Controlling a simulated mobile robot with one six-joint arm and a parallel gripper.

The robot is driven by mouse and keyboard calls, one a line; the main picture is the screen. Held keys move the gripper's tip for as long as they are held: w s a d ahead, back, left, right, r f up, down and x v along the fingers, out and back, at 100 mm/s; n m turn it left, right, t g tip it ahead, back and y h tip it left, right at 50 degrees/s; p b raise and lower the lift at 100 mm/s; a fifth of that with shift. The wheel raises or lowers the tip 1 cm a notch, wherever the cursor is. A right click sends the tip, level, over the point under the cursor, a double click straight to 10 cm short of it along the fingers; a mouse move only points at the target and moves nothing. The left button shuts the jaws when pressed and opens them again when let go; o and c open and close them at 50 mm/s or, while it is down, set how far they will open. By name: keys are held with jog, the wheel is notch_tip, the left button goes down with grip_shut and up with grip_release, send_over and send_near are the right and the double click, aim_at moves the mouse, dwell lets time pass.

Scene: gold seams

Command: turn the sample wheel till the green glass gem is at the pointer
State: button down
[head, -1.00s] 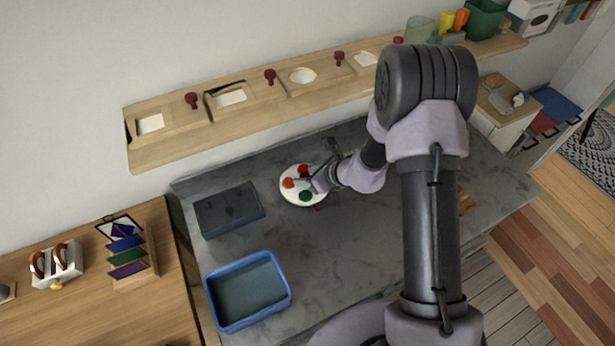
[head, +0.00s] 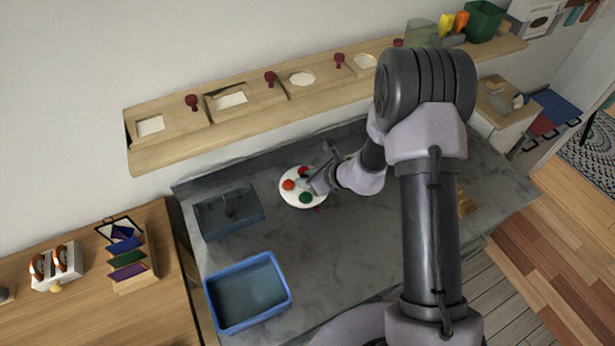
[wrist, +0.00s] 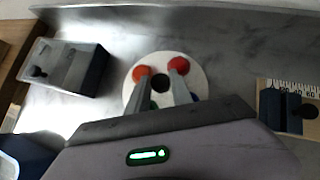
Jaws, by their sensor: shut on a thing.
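The sample wheel (head: 292,198) is a white disc on the grey counter; it also fills the middle of the wrist view (wrist: 196,78). Around it sit an orange-red gem (head: 288,184), a red gem (head: 303,170) and the green glass gem (head: 306,198), on the wheel's front side in the head view. The wrist view shows part of the green gem (wrist: 153,105) and a blue gem (wrist: 194,97). My gripper (wrist: 160,80) is over the wheel, its fingers either side of the dark centre knob, shut on it. A small red mark (head: 318,209), perhaps the pointer, lies at the wheel's front-right edge, near the green gem.
A dark grey tray (head: 204,232) and a blue bin (head: 284,294) stand left of the wheel. A wooden shelf (head: 180,152) with several dark red knobs runs along the wall behind. The counter in front of the wheel is clear. The wrist view shows a dark blue block (wrist: 270,108) at right.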

dwell(0.9)
jog(key=shift+w+d+r+n+g+y+p, duration=0.15)
jog(key=shift+n+g+y+p, duration=0.2)
jog(key=shift+n+p, duration=0.25)
jog(key=shift+r+n+g+y+p, duration=0.1)
jog(key=shift+n+g+y+p, duration=0.2)
jog(key=shift+n+p, duration=0.3)
jog(key=shift+f+n+g+y+p, duration=0.2)
jog(key=shift+n+g+y+p, duration=0.15)
jog(key=shift+n+g, duration=0.65)
jog(key=c, duration=1.2)
grip_release()
